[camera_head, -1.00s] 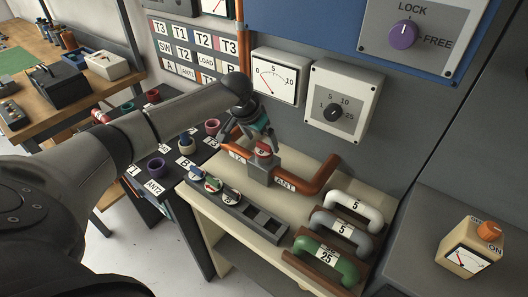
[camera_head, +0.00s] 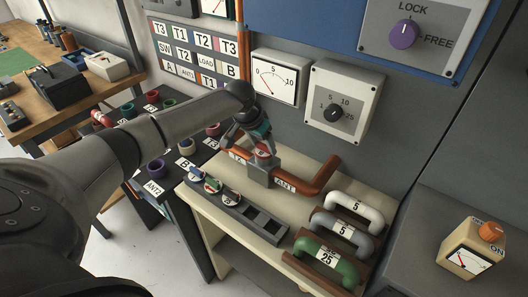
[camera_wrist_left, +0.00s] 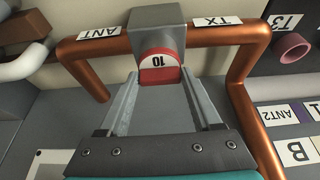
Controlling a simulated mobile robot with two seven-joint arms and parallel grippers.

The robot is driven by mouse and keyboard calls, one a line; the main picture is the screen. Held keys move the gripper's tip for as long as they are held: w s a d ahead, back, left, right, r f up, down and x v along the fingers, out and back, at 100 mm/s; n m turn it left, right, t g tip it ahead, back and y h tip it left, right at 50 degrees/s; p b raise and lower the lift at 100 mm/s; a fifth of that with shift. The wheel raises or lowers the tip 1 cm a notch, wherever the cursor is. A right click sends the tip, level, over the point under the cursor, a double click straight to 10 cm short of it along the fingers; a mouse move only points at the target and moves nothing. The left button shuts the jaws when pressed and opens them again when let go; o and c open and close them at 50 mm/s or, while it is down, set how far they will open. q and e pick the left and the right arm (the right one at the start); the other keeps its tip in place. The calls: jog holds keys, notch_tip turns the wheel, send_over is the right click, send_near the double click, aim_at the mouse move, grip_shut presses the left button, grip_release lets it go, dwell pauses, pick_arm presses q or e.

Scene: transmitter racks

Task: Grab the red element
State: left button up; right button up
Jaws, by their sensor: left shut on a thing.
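The red element (camera_wrist_left: 160,70), a round plug with a white face marked 10, sits in the grey block (camera_wrist_left: 156,22) on the copper pipe between the TX and ANT labels. My left gripper (camera_wrist_left: 157,84) is shut on the red element, with a finger on either side of it in the wrist view. In the head view the left gripper (camera_head: 258,146) reaches the grey block (camera_head: 261,172) from above and behind, and the red element (camera_head: 262,154) shows only in small part. My right gripper is not in view.
A grey holder (camera_head: 236,213) with several round elements and empty square slots lies in front of the block. Handled white, grey and green pieces (camera_head: 326,262) stand at the right. The copper pipe (camera_head: 322,178) bends beside the gripper. A meter panel (camera_head: 275,76) rises behind.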

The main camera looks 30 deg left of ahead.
pick_arm(q)
jog(key=c, duration=0.5)
